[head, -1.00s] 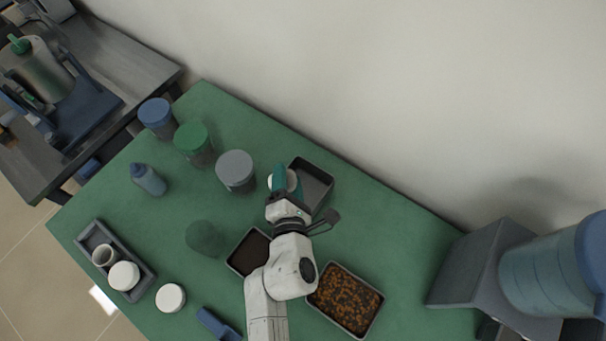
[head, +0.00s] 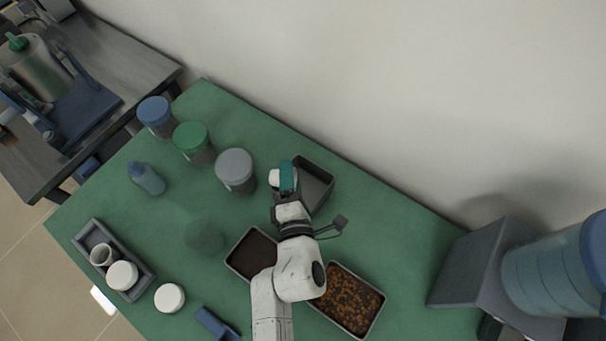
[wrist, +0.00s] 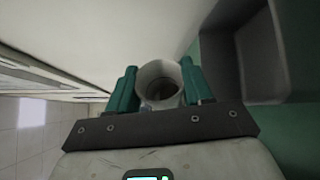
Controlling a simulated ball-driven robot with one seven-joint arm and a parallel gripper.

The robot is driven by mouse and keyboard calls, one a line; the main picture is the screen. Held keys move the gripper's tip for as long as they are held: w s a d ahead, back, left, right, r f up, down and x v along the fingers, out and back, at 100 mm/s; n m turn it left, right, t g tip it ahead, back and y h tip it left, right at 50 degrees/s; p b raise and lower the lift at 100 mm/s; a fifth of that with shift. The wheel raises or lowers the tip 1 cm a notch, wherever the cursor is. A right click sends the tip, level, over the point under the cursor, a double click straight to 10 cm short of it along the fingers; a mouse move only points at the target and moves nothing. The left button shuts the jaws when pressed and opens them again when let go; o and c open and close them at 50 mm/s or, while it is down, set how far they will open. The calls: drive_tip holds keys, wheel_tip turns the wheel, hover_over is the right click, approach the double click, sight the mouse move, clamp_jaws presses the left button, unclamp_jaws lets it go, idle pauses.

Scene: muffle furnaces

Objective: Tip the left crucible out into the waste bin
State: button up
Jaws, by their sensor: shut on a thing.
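My gripper (head: 287,180) has teal fingers shut on a white crucible (head: 274,177). In the head view it is over the left edge of the empty dark grey bin (head: 322,178), which I take for the waste bin. In the wrist view the crucible (wrist: 160,76) sits between the fingers with its round mouth and shaded inside showing; I cannot tell what is in it. The bin (wrist: 286,45) shows at the right of that view, apart from the crucible. My wrist hides part of the bin in the head view.
A grey rack (head: 137,281) at the left holds an open crucible (head: 103,254) and a white-topped one (head: 122,275). A white lid (head: 170,297) lies beside it. Several jars stand at the back, including a grey-lidded one (head: 235,168). A dark tray (head: 240,272) and a granule tray (head: 352,302) flank my arm.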

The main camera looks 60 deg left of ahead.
drive_tip(key=shift+m, duration=0.4)
drive_tip(key=shift+d, duration=0.1)
drive_tip(key=shift+w+r+m+y+b, duration=0.15)
drive_tip(key=shift+m+y+b, duration=0.25)
drive_tip(key=shift+m+b, duration=0.25)
drive_tip(key=shift+d+m, duration=0.1)
drive_tip(key=shift+m, duration=0.15)
drive_tip(key=shift+w+m+b, duration=0.1)
drive_tip(key=shift+m+b, duration=0.3)
drive_tip(key=shift+b, duration=0.15)
drive_tip(key=shift+y, duration=0.3)
drive_tip(key=shift+w+d+m+t+b, duration=0.15)
drive_tip(key=shift+m+t+b, duration=0.15)
drive_tip(key=shift+m+b, duration=0.45)
